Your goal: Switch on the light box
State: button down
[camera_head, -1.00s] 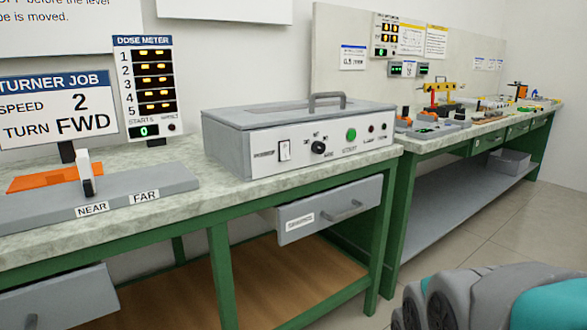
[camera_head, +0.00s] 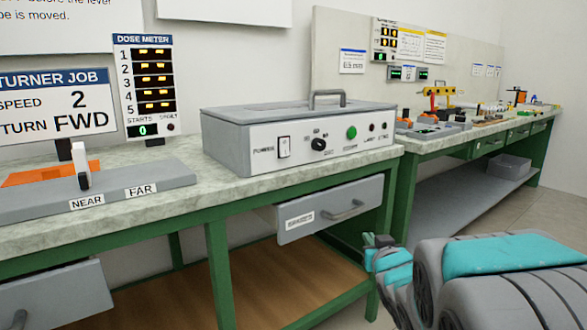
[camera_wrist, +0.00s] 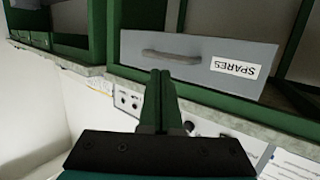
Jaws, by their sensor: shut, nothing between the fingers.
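The light box (camera_head: 300,138) appears to be the grey lidded unit on the near bench. Its front has a white POWER rocker switch (camera_head: 284,147), a black knob (camera_head: 318,144), a green button (camera_head: 351,132) and small dark fittings at the right. In the wrist view, which is upside down, part of its panel (camera_wrist: 129,101) shows behind my gripper (camera_wrist: 161,72). The fingers are shut and empty, apart from the panel, and hide part of it. In the head view my arm is at the lower right; the fingertips are not clear there.
A drawer marked SPARES (camera_head: 328,210) protrudes under the bench, below the box; it also shows in the wrist view (camera_wrist: 195,62). A lever on a NEAR/FAR base (camera_head: 83,167) stands left. The DOSE METER (camera_head: 147,88) shows STARTS 0. A second bench (camera_head: 430,140) stands right.

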aim_at(286, 150)
jog(key=s+a+r+n+t+y+b, duration=0.1)
jog(key=a+r+n+t+y, duration=0.4)
jog(key=a+r+y, duration=0.5)
jog(key=shift+s+a+r+n+y+b, duration=0.15)
jog(key=shift+a+n+y+b, duration=0.55)
jog(key=shift+y, duration=1.7)
jog(key=shift+d, duration=0.2)
jog(key=shift+w+a+f+p+x, duration=0.15)
jog(key=shift+w+f+p+x, duration=0.15)
jog(key=shift+x, duration=1.85)
jog(key=shift+w+a+f+p+x, duration=0.2)
jog(key=shift+f+p+x, duration=0.2)
jog(key=shift+x, duration=1.75)
jog(key=shift+w+a+f+p+x, duration=0.1)
jog(key=shift+w+f+p+x, duration=0.2)
jog(key=shift+x, duration=1.85)
jog(key=shift+s+f, duration=0.1)
